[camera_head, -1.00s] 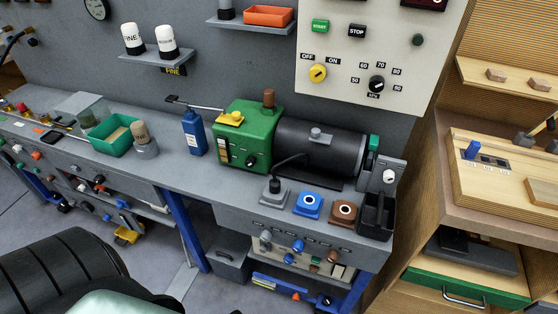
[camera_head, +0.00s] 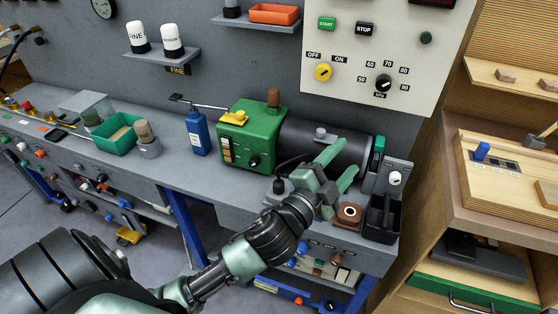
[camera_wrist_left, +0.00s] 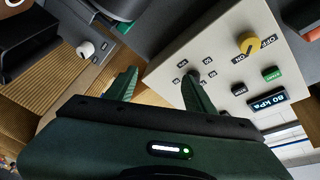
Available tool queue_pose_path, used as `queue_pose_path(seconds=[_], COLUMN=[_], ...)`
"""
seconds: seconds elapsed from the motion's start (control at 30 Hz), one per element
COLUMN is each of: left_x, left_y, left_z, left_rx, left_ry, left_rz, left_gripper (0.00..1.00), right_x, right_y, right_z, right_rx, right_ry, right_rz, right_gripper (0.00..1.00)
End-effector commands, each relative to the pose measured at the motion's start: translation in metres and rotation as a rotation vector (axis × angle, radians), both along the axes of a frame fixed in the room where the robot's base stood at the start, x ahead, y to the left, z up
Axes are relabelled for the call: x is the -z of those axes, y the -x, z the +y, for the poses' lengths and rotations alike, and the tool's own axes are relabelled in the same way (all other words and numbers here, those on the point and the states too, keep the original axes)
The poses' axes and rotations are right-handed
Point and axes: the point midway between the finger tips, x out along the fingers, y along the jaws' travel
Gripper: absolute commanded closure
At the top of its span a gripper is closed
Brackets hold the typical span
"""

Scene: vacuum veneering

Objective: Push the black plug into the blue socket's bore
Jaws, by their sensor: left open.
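My left gripper (camera_head: 342,161) reaches in over the front of the bench, its two green fingers apart with nothing between them. It is in front of the black cylinder and over the area of the blue socket, which is hidden behind my gripper. A dark plug-like piece with a black cable (camera_head: 279,186) stands on the grey socket, just left of my gripper and partly covered by my wrist. In the left wrist view the fingers (camera_wrist_left: 160,88) are also apart and empty. Neither plug nor blue socket can be made out there. My right gripper is not in view.
The brown socket (camera_head: 349,213) and a black open bin (camera_head: 382,219) are close to the right of my gripper. The green pump (camera_head: 248,135) and black cylinder (camera_head: 350,148) stand behind. A blue bottle (camera_head: 196,132) is farther left. The control panel (camera_head: 380,40) hangs above.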

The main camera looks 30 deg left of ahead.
Motion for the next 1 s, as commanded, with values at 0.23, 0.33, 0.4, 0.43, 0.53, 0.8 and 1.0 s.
queue_pose_path(seconds=[0.23, 0.33, 0.4, 0.43, 0.53, 0.8, 1.0], left_x=[-0.091, -0.075, -0.05, -0.036, 0.014, 0.087, 0.077], left_y=[0.008, 0.025, 0.033, 0.035, 0.034, 0.009, 0.01], left_z=[-0.119, -0.153, -0.164, -0.164, -0.142, 0.033, 0.129], left_rx=[0.448, 0.651, 0.806, 0.876, 1.12, 1.78, 2.05], left_ry=[-0.648, -0.941, -1.155, -1.247, -1.553, -2.162, -2.277], left_rz=[-0.644, -0.827, -0.921, -0.951, -0.993, -0.661, -0.336], left_gripper=[0.46, 0.46, 0.46, 0.46, 0.46, 0.46, 0.46], right_x=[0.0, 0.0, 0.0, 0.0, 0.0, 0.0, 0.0], right_y=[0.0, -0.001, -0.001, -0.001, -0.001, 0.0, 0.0], right_z=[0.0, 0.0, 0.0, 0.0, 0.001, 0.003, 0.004], right_rx=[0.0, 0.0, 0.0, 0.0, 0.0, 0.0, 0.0], right_ry=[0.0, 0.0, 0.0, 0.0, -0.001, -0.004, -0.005], right_rz=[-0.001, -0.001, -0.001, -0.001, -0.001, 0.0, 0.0], right_gripper=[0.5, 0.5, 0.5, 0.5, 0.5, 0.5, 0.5])
